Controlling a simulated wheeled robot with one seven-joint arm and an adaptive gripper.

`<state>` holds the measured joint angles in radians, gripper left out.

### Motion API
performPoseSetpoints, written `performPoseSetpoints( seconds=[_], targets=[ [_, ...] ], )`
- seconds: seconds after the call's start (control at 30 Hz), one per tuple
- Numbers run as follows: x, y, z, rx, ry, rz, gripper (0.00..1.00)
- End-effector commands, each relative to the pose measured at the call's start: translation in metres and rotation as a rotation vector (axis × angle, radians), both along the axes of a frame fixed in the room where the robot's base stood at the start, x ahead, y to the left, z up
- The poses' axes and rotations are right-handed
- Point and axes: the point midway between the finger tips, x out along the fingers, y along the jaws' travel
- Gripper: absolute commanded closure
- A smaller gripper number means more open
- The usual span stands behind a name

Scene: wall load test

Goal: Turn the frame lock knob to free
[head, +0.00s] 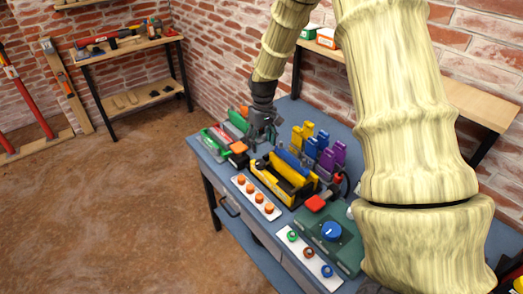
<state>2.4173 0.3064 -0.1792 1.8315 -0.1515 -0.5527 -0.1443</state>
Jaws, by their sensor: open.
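A round blue knob (332,231) sits on top of a dark green box (345,248) at the right front of the blue bench. I see no readable label, so I cannot tell whether it is the frame lock knob or which way it is set. My gripper (265,138) is dark grey, open, and hangs over the back left part of the bench, well apart from the blue knob. It is behind the yellow and black tool holder (282,180). My pale arm hides the right end of the bench.
On the blue bench (207,150), a white strip holds several orange knobs (255,197); another strip has coloured rings (309,252). The floor at left is clear.

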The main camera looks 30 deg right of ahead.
Motion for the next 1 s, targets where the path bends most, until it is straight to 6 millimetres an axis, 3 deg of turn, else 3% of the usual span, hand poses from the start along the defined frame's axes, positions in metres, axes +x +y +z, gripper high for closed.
performPoseSetpoints(
  seconds=[0.23,0.87,1.0],
  targets=[
    [0.000,0.000,0.019,0.000,0.000,0.001,0.42],
    [0.000,0.000,0.023,0.000,0.000,0.001,0.42],
    [0.000,0.000,0.040,0.000,0.000,0.001,0.42]
  ],
)
